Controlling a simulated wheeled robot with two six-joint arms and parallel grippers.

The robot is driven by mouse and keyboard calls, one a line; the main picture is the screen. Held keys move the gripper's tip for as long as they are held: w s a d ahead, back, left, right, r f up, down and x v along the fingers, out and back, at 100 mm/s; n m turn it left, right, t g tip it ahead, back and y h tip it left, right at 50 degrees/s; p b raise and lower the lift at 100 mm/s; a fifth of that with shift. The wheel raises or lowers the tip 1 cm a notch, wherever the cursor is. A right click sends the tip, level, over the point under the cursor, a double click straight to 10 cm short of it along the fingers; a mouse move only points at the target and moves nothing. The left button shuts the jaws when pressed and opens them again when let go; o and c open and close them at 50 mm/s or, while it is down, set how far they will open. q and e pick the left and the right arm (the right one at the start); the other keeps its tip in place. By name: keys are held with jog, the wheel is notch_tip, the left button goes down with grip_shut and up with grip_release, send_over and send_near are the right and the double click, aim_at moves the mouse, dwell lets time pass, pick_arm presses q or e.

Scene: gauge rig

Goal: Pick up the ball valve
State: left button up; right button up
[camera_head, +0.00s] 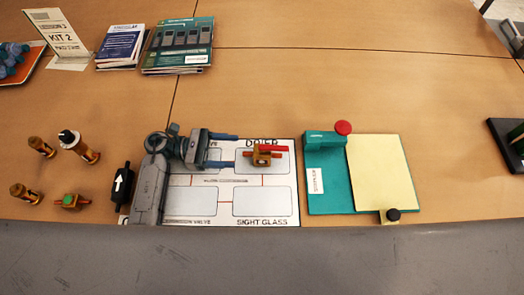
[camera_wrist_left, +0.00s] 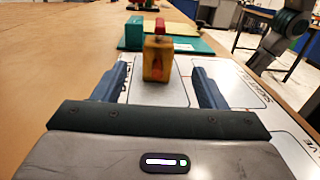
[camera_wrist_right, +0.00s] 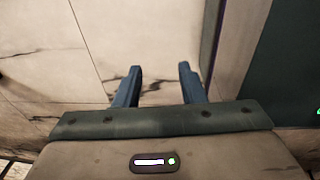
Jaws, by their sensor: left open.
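The ball valve (camera_head: 262,157), a brass body with a red lever, sits on the white printed mat (camera_head: 263,223) near the DRIER label. My left gripper (camera_head: 236,151) is open, its blue fingers pointing right toward the valve and stopping just short of it. In the left wrist view the valve (camera_wrist_left: 157,58) shows ahead, in line with the gap between the fingertips (camera_wrist_left: 159,68). No contact is visible. My right gripper (camera_wrist_right: 160,68) is open and empty, over a pale tiled floor; it is not in the head view.
Several brass fittings (camera_head: 41,147) and a black cylinder with a white arrow (camera_head: 123,185) are at left. A teal board (camera_head: 328,192) with a red knob (camera_head: 343,128) and yellow sheet (camera_head: 380,172) lies right of the mat. Booklets (camera_head: 180,46) and a KIT 2 sign (camera_head: 57,36) are behind.

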aim_at(260, 151)
pick_arm(q)
jog(key=d, duration=0.1)
jog(key=d+p, duration=0.1)
jog(key=d, duration=0.2)
jog(key=shift+s+d+r, duration=0.1)
jog(key=shift+s+r, duration=0.05)
jog(key=shift+r, duration=0.1)
jog(key=shift+d, duration=0.25)
jog(key=shift+d+p, duration=0.2)
jog(key=shift+p, duration=0.25)
jog(key=d+p, duration=0.3)
jog(key=d, duration=0.1)
jog(key=shift+s+d+r, duration=0.1)
jog(key=shift+d, duration=0.35)
pick_arm(e)
jog(key=r, duration=0.4)
jog(key=shift+s+r, duration=0.4)
pick_arm(q)
jog(key=shift+a, duration=0.1)
jog(key=shift+c, duration=0.4)
